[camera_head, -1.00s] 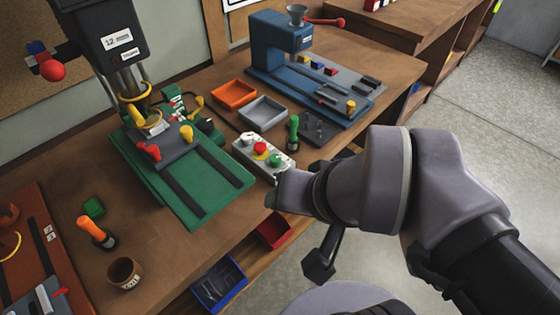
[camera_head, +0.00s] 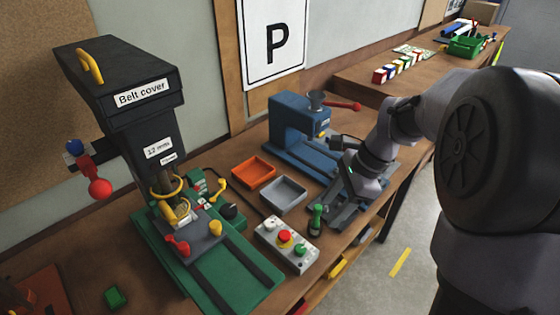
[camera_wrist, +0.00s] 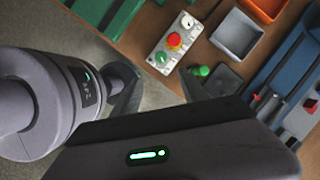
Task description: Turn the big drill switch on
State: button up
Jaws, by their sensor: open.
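The big drill, a tall black-headed press labelled "Belt cover" (camera_head: 125,85) on a green base (camera_head: 215,275), stands at the left of the bench in the head view. The box also shows at the top of the wrist view (camera_wrist: 170,44). Which one is the drill's switch I cannot tell. My gripper (camera_wrist: 160,82) is open and empty, apart from the box.
An orange tray (camera_head: 253,171) and a grey tray (camera_head: 284,193) lie behind the box. A green-handled tool (camera_head: 316,220) stands upright close to its right. A blue machine (camera_head: 298,125) with a red-ended lever is at the back. Floor is free in front.

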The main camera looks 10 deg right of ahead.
aim_at(301, 248)
jog(key=shift+m, duration=0.4)
jog(key=b+x, duration=0.2)
jog(key=x, duration=0.4)
jog(key=b+x, duration=0.2)
jog(key=x, duration=0.4)
jog(key=b+x, duration=0.2)
jog(key=x, duration=0.4)
jog(key=shift+w+d+f, duration=0.15)
jog(key=shift+d, duration=0.15)
grip_shut()
